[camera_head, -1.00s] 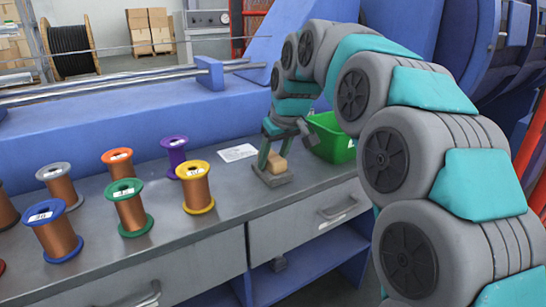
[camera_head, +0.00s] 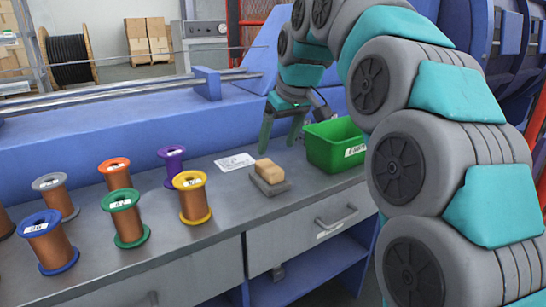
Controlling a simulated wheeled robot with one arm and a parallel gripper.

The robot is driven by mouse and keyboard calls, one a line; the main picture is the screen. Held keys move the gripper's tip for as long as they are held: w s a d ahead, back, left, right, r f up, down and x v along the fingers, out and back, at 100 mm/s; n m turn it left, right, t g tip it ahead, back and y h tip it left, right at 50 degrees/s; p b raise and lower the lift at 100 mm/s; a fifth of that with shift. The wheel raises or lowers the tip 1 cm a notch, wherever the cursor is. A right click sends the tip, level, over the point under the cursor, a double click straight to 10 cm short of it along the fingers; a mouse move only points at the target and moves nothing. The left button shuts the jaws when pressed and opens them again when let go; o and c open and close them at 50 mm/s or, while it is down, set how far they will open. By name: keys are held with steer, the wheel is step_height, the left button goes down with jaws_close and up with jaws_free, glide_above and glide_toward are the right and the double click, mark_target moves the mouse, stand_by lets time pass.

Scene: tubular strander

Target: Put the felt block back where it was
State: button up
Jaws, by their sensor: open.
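The felt block (camera_head: 269,170) is a small tan block. It rests on a flat grey pad (camera_head: 270,186) near the front edge of the grey bench. My gripper (camera_head: 284,143) is open and empty, above and behind the block and apart from it.
Several copper wire spools stand to the left, the nearest with yellow flanges (camera_head: 192,197). A white paper (camera_head: 235,162) lies behind the pad. A drawer (camera_head: 310,222) is below the bench edge. Bare bench lies between the yellow spool and the pad.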

steer(key=shift+v, duration=1.75)
steer(key=s+d+f+m+g+h, duration=0.1)
steer(key=s+d+f+m+g, duration=0.1)
steer(key=s+d+f, duration=0.3)
steer(key=s+d+f+m+g, duration=0.1)
steer(key=s+d+f, duration=0.3)
steer(key=s+f, duration=1)
steer(key=s+d+f+m+g+h, duration=0.1)
steer(key=s+d+f, duration=0.4)
steer(key=s, duration=1.3)
step_height(320, 180, down, 5)
steer(key=m+g, duration=0.1)
steer(key=m, duration=0.1)
steer(key=shift+d+r+m+g+h, duration=0.25)
steer(key=shift+d+m+g+h, duration=0.05)
steer(key=shift+d+m, duration=0.1)
steer(key=shift+s, duration=0.1)
